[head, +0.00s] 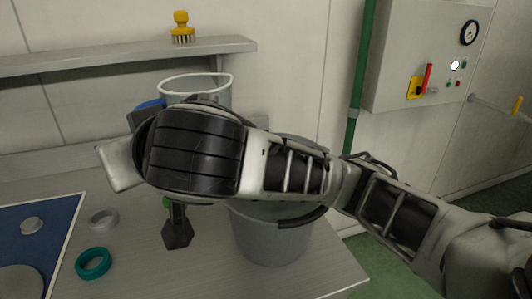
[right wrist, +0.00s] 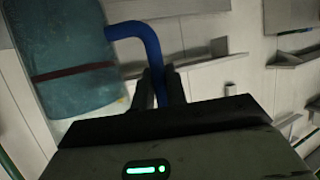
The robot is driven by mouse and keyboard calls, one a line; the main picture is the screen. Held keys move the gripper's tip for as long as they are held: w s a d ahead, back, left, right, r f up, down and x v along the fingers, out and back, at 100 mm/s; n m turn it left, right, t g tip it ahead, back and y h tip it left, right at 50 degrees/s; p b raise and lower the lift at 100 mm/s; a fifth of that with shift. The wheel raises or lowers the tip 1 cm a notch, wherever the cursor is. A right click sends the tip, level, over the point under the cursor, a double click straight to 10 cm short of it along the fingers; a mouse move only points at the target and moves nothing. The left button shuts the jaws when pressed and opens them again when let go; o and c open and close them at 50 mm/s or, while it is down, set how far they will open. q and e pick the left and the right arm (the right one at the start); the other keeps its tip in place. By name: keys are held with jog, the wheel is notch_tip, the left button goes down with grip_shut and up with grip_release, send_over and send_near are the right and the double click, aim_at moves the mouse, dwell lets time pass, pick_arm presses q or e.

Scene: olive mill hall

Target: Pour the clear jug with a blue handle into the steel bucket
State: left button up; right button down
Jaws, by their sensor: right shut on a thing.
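The clear jug with a blue handle (head: 196,83) is behind my right arm in the head view, its rim up and roughly level. My arm hides its lower part. In the right wrist view the jug (right wrist: 66,62) looks bluish, with a dark red band. My right gripper (right wrist: 160,84) is shut on the blue handle (right wrist: 150,38). The head view hides its fingers behind the wrist. The steel bucket (head: 270,238) stands on the bench, below my forearm and right of the jug. The arm covers most of its mouth, so its inside is hidden. My left gripper is out of view.
A teal ring (head: 93,263) and a grey ring (head: 104,218) lie on the bench, left of a dark tool (head: 178,232). A blue board (head: 45,218) is at far left. A wall shelf (head: 120,57) holds a yellow brush (head: 181,27). A control panel (head: 425,55) is at right.

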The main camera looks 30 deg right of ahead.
jog(key=shift+s+r, duration=0.15)
jog(key=shift+r, duration=0.15)
